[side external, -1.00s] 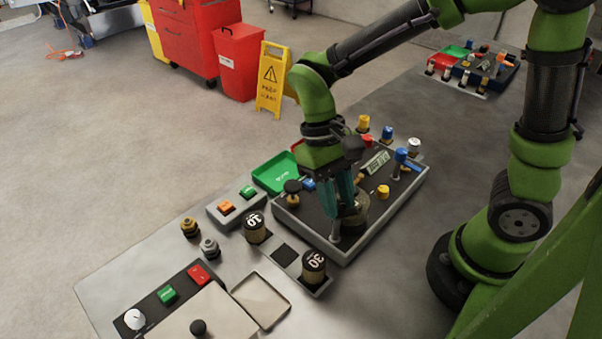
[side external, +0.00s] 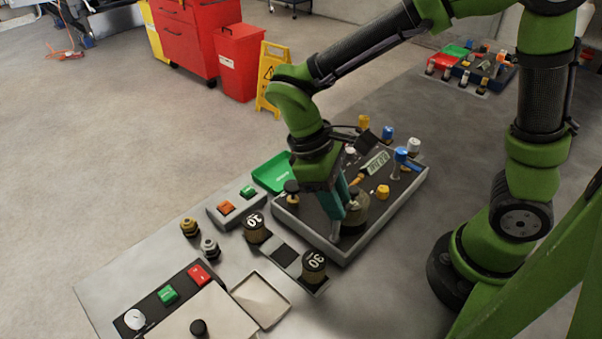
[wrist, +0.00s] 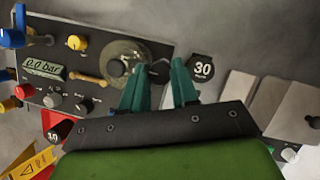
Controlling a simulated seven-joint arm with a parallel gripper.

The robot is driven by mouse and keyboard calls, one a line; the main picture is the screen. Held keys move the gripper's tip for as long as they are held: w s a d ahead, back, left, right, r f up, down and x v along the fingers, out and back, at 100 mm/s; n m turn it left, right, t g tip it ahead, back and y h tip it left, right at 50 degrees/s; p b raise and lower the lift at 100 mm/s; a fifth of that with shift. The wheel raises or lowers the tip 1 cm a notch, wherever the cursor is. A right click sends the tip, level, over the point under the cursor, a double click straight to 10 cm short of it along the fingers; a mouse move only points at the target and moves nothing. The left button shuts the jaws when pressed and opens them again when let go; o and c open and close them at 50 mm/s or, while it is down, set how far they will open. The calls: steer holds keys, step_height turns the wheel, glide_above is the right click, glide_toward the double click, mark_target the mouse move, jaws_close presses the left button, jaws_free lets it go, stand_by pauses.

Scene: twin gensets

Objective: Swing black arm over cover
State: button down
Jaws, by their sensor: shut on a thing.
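My gripper (side external: 337,218) is over the near left part of the grey-rimmed panel, its teal fingers leaning. In the wrist view its fingers (wrist: 161,72) are either side of a small dark piece, which seems to be the black arm (wrist: 159,73); most of it is hidden. I cannot tell whether the arm lies over the cover.
The panel (side external: 395,215) also carries a yellow knob (side external: 382,191), a blue valve (side external: 400,156) and a gauge display (wrist: 43,66). Black "30" (side external: 314,262) and "10" (side external: 255,225) cylinders stand outside its near side. An empty shallow tray (side external: 262,300) lies nearer.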

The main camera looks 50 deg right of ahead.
stand_by(0.4)
steer(key=c, duration=0.9)
jaws_free()
steer(key=v, duration=1.7)
steer(key=shift+s, duration=0.1)
steer(key=s+d+f+m+t+y, duration=0.1)
steer(key=s+d+m+t, duration=0.1)
steer(key=d+m+t, duration=0.1)
steer(key=s+d+f+m+t+y, duration=0.1)
steer(key=s+d+m+t, duration=0.1)
steer(key=d+t, duration=0.2)
steer(key=s+d+f+m+t+y, duration=0.1)
steer(key=s+d+f+m+t, duration=0.1)
steer(key=d+m+t, duration=0.1)
steer(key=shift+s+d+f+m+t+y, duration=0.1)
steer(key=shift+s+d+m+t+y, duration=0.2)
steer(key=shift+d, duration=0.4)
steer(key=shift+d+t+y, duration=0.1)
steer(key=shift+d+t, duration=0.3)
steer(key=shift+d, duration=0.25)
